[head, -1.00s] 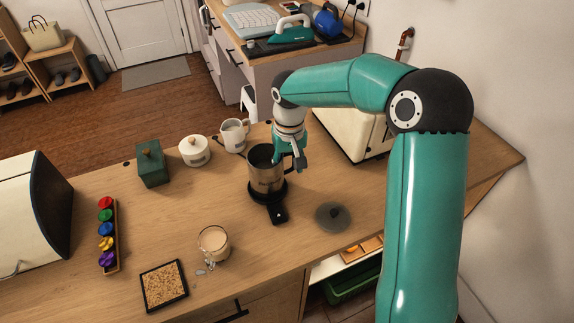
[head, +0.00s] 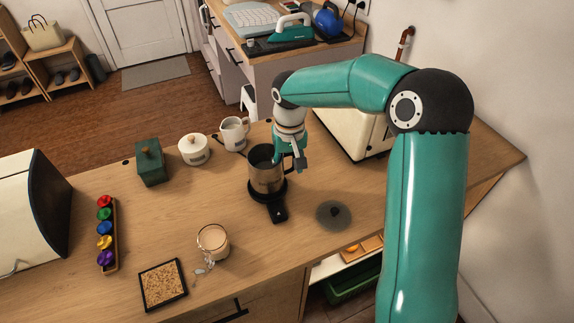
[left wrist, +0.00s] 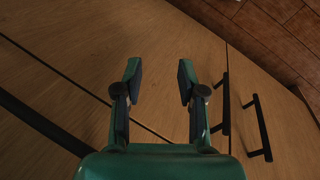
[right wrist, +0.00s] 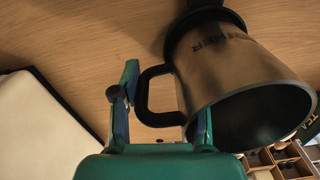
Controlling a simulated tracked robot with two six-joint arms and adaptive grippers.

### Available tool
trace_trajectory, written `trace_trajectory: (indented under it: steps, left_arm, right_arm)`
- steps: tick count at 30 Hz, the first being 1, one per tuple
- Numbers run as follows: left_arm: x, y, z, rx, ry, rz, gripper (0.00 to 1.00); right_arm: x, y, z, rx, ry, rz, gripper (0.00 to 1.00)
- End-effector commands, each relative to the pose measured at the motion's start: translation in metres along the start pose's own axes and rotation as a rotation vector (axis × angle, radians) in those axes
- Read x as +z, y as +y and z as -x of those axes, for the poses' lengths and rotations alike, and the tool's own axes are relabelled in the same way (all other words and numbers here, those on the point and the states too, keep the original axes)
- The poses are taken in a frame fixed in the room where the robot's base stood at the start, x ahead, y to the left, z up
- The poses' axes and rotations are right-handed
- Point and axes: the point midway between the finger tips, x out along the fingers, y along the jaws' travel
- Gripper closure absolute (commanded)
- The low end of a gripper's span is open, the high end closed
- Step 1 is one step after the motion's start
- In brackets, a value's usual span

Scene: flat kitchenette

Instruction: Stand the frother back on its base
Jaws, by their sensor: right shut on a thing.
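The frother (head: 265,175) is a steel jug with a dark rim and a black handle (right wrist: 143,95). It is upright at its black base (head: 277,212); in the right wrist view its bottom meets the black base ring (right wrist: 200,22). I cannot tell whether it is fully seated. My right gripper (head: 287,160) is shut on the handle, at the jug's right side in the head view; its fingers (right wrist: 162,95) also show in the right wrist view. My left gripper (left wrist: 158,80) is open and empty in front of wooden cabinet doors, outside the head view.
A round grey lid (head: 333,214) lies right of the base. A glass cup (head: 213,242), a square tray (head: 163,286) and a capsule rack (head: 108,235) stand to the left. A green canister (head: 150,163), a white pot (head: 194,150) and a white jug (head: 235,134) stand behind. A cream appliance (head: 358,135) stands behind my right arm.

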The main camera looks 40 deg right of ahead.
Motion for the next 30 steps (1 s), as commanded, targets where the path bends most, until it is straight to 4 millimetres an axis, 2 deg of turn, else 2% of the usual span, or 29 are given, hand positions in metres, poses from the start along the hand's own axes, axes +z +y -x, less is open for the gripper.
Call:
trace_trajectory:
  steps: [4, 5, 6, 7, 17, 30]
  left_arm:
    - [0.0, -0.001, -0.003, 0.0, 0.0, 0.0, 0.6]
    - [0.0, -0.001, -0.003, 0.0, 0.0, 0.0, 0.6]
    - [0.0, -0.001, -0.002, 0.0, 0.0, 0.0, 0.6]
    - [0.0, -0.001, -0.002, 0.0, 0.0, 0.0, 0.6]
    - [0.0, 0.0, -0.001, 0.0, 0.0, 0.0, 0.6]
    - [0.0, 0.009, 0.024, 0.0, 0.0, 0.0, 0.6]
  right_arm:
    - [0.0, 0.0, -0.003, 0.0, 0.001, -0.001, 1.0]
    - [0.0, 0.0, -0.003, -0.001, 0.002, -0.001, 0.54]
    - [0.0, 0.0, -0.002, 0.0, 0.001, -0.001, 0.48]
    - [0.0, 0.0, -0.002, 0.0, 0.001, -0.001, 0.46]
    - [0.0, 0.0, -0.001, 0.001, -0.001, 0.0, 0.46]
    - [0.0, 0.0, 0.033, 0.0, 0.0, 0.0, 0.46]
